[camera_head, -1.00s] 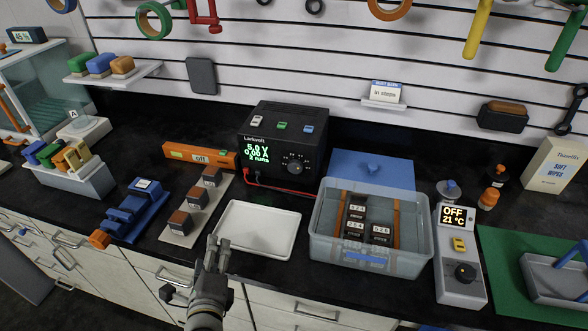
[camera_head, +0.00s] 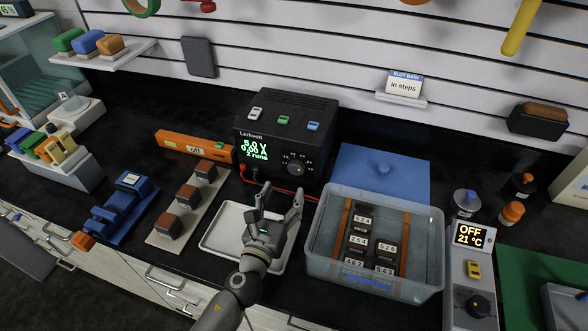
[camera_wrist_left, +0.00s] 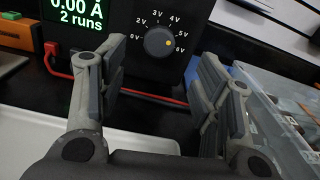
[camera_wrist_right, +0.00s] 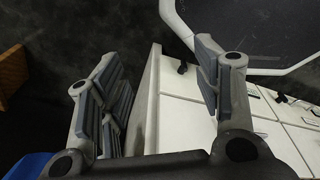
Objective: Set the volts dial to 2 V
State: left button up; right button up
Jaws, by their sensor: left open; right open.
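The black Larkvolt power supply (camera_head: 285,135) stands at the back of the bench; its display reads 5.0 V, 0.00 A, 2 runs. Its round volts dial (camera_head: 295,169) is on the front panel. My right gripper (camera_wrist_right: 155,62) is open and empty, away from the bench top.
The white tray (camera_head: 212,240) lies below my left gripper. A clear bin (camera_head: 375,278) with numbered blocks is to its right. Red and black leads (camera_head: 243,172) plug in below the display, and a red lead runs along the supply's base. Dark blocks stand on a strip at left.

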aim_at(295, 170)
pick_arm(q)
jog(key=x, duration=0.5)
jog(key=shift+w+d, duration=0.15)
jog(key=shift+w, duration=0.05)
jog(key=x, duration=0.2)
jog(key=shift+w+f, duration=0.15)
jog(key=shift+w, duration=0.2)
jog(key=c, duration=1)
pick_arm(e)
jog(key=shift+s+a, duration=0.25)
jog(key=shift+s, duration=0.25)
